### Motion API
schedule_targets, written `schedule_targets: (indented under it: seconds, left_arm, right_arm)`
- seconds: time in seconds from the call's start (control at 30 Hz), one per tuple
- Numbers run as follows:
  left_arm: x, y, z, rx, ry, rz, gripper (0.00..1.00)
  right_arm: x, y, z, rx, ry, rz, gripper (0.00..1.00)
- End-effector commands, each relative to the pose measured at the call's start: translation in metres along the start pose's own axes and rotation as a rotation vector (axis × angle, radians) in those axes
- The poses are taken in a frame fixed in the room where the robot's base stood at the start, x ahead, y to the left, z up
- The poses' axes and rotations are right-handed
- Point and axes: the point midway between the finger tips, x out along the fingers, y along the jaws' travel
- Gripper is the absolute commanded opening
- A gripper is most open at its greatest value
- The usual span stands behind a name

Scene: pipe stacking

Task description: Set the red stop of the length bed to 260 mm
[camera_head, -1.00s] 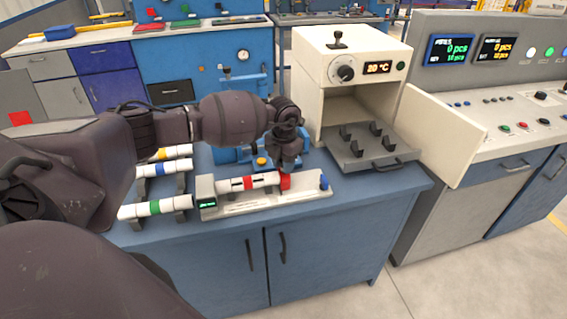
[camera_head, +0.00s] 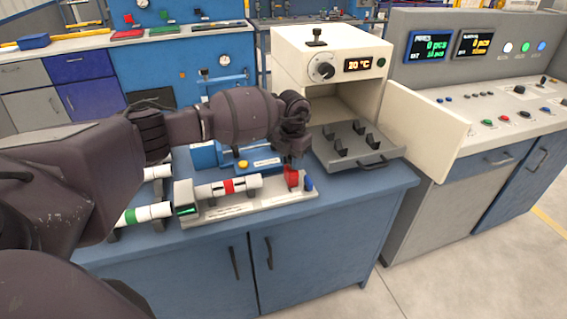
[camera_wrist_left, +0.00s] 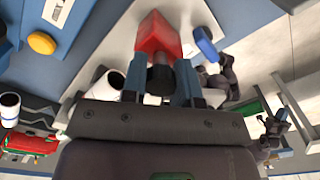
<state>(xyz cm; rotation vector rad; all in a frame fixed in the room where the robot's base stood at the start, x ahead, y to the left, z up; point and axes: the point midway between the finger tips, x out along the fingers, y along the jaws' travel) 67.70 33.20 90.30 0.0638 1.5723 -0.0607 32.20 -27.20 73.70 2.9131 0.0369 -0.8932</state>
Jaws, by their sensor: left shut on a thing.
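The length bed (camera_head: 250,206) is a pale, long fixture on the blue bench, with a small green-lit display (camera_head: 185,209) at its left end; its reading is too small to tell. The red stop (camera_head: 291,178) stands near the bed's right end, close to the blue knob (camera_head: 309,184). A white pipe with a red band (camera_head: 229,187) lies on the bed, with a gap between it and the stop. My left gripper (camera_head: 293,160) is at the stop from above. In the left wrist view its fingers (camera_wrist_left: 160,82) hold the dark peg of the red stop (camera_wrist_left: 157,35). My right gripper is out of view.
An open white oven (camera_head: 345,50) with a grey rack (camera_head: 355,148) stands behind and right of the bed. Other white pipes, one with a green band (camera_head: 145,214), lie at left, partly hidden by my arm. A blue device with a yellow button (camera_head: 243,164) sits behind the bed.

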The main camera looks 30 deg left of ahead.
Motion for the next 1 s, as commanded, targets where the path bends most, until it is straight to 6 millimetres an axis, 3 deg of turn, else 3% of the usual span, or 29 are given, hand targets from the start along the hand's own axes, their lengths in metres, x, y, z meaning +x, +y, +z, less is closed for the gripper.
schedule_targets:
  seconds: [0.27, 0.3, 0.47, 0.77, 1.0]
  left_arm:
    - [-0.003, -0.003, 0.003, 0.000, -0.010, -0.004, 0.00]
    - [-0.003, -0.003, 0.003, 0.001, -0.011, -0.004, 0.31]
    - [-0.002, -0.002, 0.003, 0.000, -0.008, -0.004, 0.54]
    - [-0.004, -0.002, 0.002, 0.000, -0.006, -0.003, 0.54]
    - [-0.034, -0.001, 0.002, 0.000, -0.010, -0.002, 0.54]
  right_arm:
    - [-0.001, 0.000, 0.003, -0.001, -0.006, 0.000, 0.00]
    - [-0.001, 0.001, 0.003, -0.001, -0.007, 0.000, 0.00]
    - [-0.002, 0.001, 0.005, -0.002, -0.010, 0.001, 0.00]
    - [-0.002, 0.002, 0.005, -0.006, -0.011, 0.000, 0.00]
    - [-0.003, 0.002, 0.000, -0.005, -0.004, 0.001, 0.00]
